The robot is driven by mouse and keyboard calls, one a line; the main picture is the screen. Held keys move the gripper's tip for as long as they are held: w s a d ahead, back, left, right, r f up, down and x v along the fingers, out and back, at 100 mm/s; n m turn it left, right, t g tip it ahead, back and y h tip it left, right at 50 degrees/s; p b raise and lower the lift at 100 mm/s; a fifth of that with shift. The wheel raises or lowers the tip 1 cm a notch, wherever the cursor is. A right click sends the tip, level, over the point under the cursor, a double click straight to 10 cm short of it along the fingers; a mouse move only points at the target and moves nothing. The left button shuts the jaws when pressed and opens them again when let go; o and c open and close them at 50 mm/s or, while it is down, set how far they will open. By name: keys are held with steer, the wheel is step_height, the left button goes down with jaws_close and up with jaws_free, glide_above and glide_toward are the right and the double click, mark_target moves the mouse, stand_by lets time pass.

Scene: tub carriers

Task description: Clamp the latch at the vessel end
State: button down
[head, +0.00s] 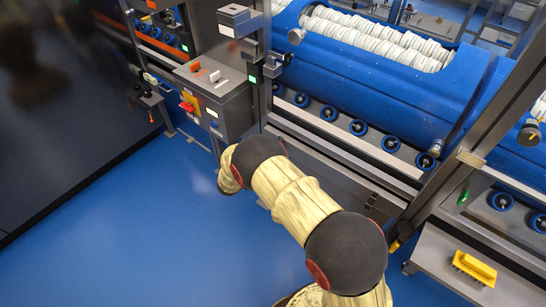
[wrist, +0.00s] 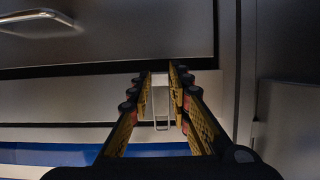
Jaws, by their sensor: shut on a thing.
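In the wrist view my gripper (wrist: 161,72) reaches toward a grey panel, its two dark and yellow fingers on either side of a small pale latch (wrist: 160,80) with a thin wire loop hanging from it. The fingers are closed in on the latch near their tips. In the head view my gripper and this latch are hidden behind my arm. The blue vessel (head: 350,75), holding rows of white ribbed pieces, lies behind the steel frame at the upper right.
A grey control box (head: 215,95) with an orange-red switch stands left of my arm. Blue rollers (head: 358,127) line the frame below the vessel. A yellow brush-like thing (head: 474,268) lies on a steel shelf at lower right. The blue floor (head: 130,230) at left is clear.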

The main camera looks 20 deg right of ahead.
steer(key=shift+w+d+f+t+h, duration=0.1)
steer(key=shift+d+f+t+h, duration=0.05)
steer(key=shift+f+t+h, duration=0.2)
steer(key=shift+r, duration=0.1)
steer(key=c, duration=1.6)
jaws_free()
steer(key=shift+c, duration=0.2)
steer(key=v, duration=1.2)
